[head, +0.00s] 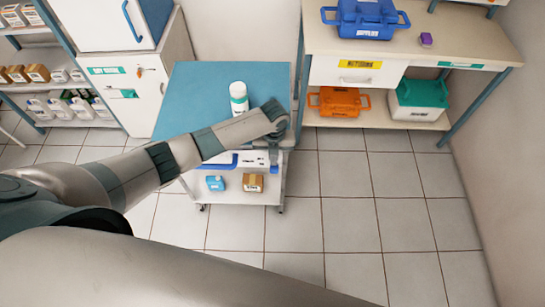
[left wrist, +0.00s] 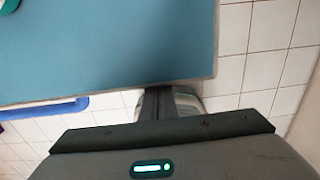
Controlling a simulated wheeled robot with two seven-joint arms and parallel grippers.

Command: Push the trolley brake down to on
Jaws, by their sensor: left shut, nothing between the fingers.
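The trolley (head: 200,90) has a flat blue top and a lower shelf; its blue top also fills the upper left of the left wrist view (left wrist: 100,50). My left arm reaches across the trolley from the left. My left gripper (head: 274,158) points down at the trolley's near right corner. In the left wrist view its fingers (left wrist: 158,103) are shut and empty, close to the edge of the top. I cannot make out the brake; the gripper and arm cover part of that corner. I cannot tell whether the fingers touch anything. My right gripper is not in view.
A white bottle (head: 238,92) stands on the trolley top, close behind my left arm. A blue container (head: 215,184) and a brown box (head: 253,182) sit on the lower shelf. A bench (head: 455,45) stands at the back right. The tiled floor (head: 360,215) right of the trolley is clear.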

